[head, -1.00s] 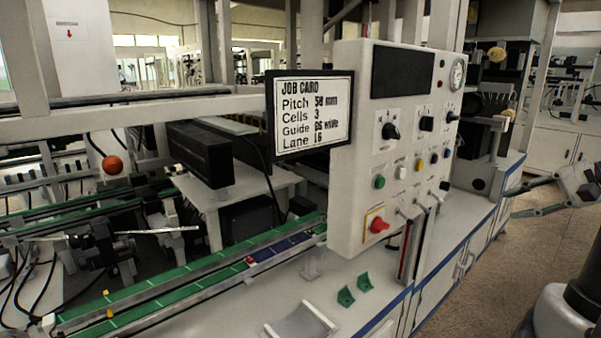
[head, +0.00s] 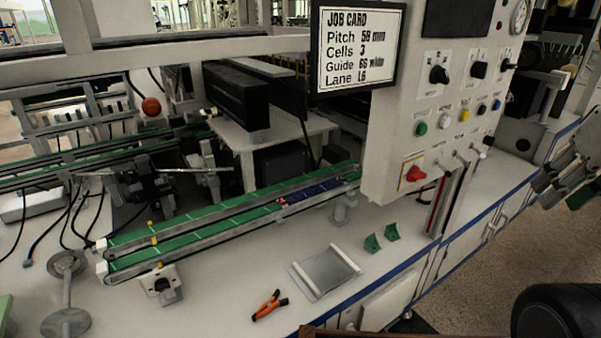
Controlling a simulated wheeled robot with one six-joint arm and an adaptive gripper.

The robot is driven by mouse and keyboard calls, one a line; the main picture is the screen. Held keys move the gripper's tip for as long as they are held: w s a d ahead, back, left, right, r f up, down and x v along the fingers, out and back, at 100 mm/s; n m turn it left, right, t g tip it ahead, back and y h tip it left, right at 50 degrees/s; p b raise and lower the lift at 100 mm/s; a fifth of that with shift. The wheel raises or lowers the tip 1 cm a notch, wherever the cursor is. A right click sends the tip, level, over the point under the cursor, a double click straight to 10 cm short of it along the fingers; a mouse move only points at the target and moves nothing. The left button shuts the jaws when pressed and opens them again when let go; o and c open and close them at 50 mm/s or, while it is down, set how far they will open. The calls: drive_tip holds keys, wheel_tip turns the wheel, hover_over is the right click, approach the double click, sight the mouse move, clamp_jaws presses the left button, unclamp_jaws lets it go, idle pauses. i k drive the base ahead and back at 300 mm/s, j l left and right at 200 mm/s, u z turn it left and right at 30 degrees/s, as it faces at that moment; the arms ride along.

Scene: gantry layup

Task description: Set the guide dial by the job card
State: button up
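The job card (head: 358,48) hangs at the upper left of the control panel (head: 395,140); it reads Pitch 58 mm, Cells 3, Guide apparently 66 wide, Lane L6. The panel has black rotary dials: a left dial (head: 439,74), a middle dial (head: 479,70) and a smaller right knob (head: 508,65). Their labels are too small to read, so I cannot tell which is the guide dial. My gripper (head: 562,188) is at the right edge, partly cut off, right of the panel and apart from it. Its fingers look spread and empty.
Below the dials are coloured buttons, a red knob (head: 413,174) and levers. A green conveyor (head: 220,222) runs along the bench. Orange-handled pliers (head: 268,305), a clear tray (head: 326,271) and green brackets (head: 381,240) lie in front.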

sight(163, 284)
drive_tip(key=u, duration=1.7)
